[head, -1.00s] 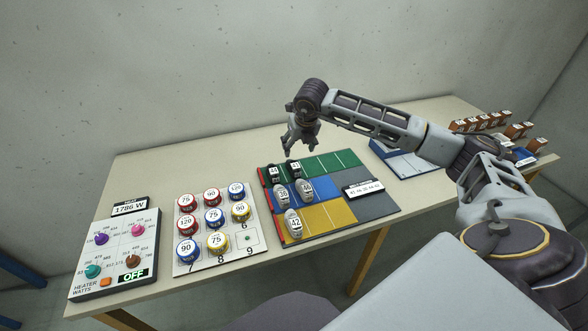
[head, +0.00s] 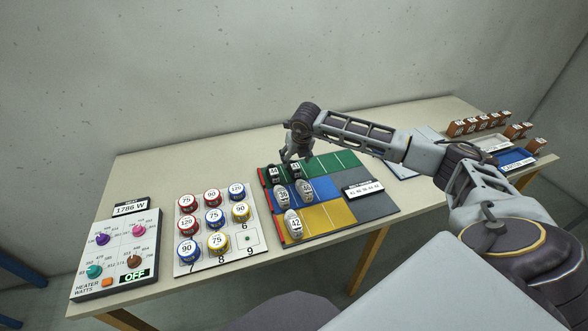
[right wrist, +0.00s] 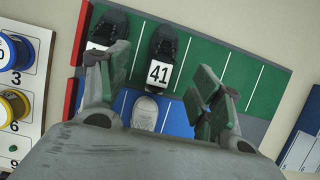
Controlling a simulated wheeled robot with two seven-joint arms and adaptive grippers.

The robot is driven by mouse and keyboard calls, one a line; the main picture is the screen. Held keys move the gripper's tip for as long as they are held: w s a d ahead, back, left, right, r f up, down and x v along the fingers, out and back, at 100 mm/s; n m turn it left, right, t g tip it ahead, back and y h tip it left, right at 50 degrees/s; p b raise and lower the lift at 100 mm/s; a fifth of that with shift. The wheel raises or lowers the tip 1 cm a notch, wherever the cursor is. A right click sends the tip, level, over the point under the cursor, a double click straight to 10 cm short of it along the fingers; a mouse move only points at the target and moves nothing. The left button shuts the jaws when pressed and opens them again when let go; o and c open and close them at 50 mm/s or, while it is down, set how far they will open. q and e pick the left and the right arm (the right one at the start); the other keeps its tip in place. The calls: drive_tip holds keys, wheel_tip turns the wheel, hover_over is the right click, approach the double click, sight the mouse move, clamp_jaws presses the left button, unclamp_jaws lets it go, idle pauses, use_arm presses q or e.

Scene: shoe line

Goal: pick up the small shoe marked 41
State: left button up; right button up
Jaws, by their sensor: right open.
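The small dark shoe marked 41 (head: 295,168) stands on the green row of the mat (head: 378,205), next to another dark shoe (head: 274,173). My right gripper (head: 297,156) is open and empty, low over the back of the mat by these two shoes. In the right wrist view the shoe marked 41 (right wrist: 163,48) shows between the two spread fingers. The left finger partly covers the other dark shoe (right wrist: 108,25) and its label. My left gripper is out of view.
Grey shoes marked 38 (head: 282,197), 46 (head: 305,190) and 42 (head: 293,226) stand on the blue and yellow rows. Small brown boxes (head: 455,128) stand far right.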

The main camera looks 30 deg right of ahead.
sight(294, 163)
drive_tip(key=shift+w+f, duration=0.1)
drive_tip(key=shift+f, duration=0.15)
use_arm(q)
drive_tip(key=shift+w+d, duration=0.1)
drive_tip(key=shift+d, duration=0.15)
drive_tip(key=shift+d, duration=0.1)
use_arm(e)
drive_tip(key=shift+f, duration=0.1)
drive_tip(key=shift+w+d+f, duration=0.1)
drive_tip(key=shift+w+f, duration=0.1)
drive_tip(key=shift+f, duration=0.15)
drive_tip(key=p+x, duration=0.1)
drive_tip(key=x, duration=0.2)
drive_tip(key=shift+w+d+f, duration=0.1)
drive_tip(key=shift+d+f, duration=0.05)
drive_tip(key=shift+w+f, duration=0.15)
drive_tip(key=shift+f, duration=0.2)
use_arm(q)
drive_tip(key=shift+s+d+r, duration=0.3)
drive_tip(key=shift+s+r, duration=0.15)
use_arm(e)
drive_tip(key=shift+c, duration=0.2)
